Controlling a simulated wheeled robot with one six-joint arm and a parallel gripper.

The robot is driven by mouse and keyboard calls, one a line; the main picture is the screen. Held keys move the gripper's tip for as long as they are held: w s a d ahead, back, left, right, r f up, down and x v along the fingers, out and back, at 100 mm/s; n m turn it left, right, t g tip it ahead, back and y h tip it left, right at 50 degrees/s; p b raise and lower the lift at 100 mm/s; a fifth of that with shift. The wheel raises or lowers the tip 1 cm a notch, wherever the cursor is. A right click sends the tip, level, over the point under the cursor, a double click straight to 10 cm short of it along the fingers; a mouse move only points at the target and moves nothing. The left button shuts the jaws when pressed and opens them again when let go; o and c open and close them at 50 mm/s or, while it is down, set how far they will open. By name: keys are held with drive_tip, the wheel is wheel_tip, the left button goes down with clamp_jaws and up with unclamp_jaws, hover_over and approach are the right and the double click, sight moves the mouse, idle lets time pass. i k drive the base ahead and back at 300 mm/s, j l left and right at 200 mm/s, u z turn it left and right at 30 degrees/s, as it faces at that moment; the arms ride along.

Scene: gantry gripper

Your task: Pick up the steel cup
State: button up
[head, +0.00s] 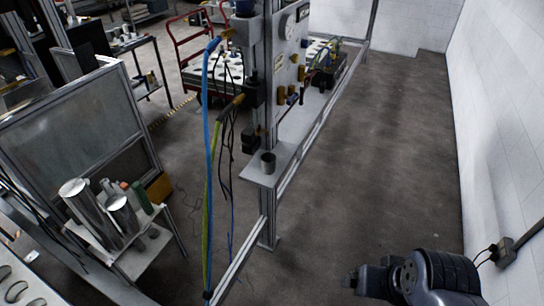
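A small dark grey metal cup (268,163), which looks like the steel cup, stands upright on the near end of a narrow grey shelf (262,181) at the foot of a metal post. Part of my arm shows at the bottom right, over the floor and well apart from the cup. My gripper's fingers cannot be made out there. Nothing visible touches the cup.
The post (268,80) with a gauge panel (292,50) rises behind the cup. Blue and yellow hoses (209,150) hang left of it. A small table (130,255) with metal cylinders stands lower left. The floor (375,160) right of the shelf is clear up to the white wall (505,120).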

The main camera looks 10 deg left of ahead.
sight(267, 160)
drive_tip(key=i+j+u, duration=0.2)
drive_tip(key=u, duration=0.2)
drive_tip(key=i+u, duration=0.85)
drive_tip(key=k, duration=0.1)
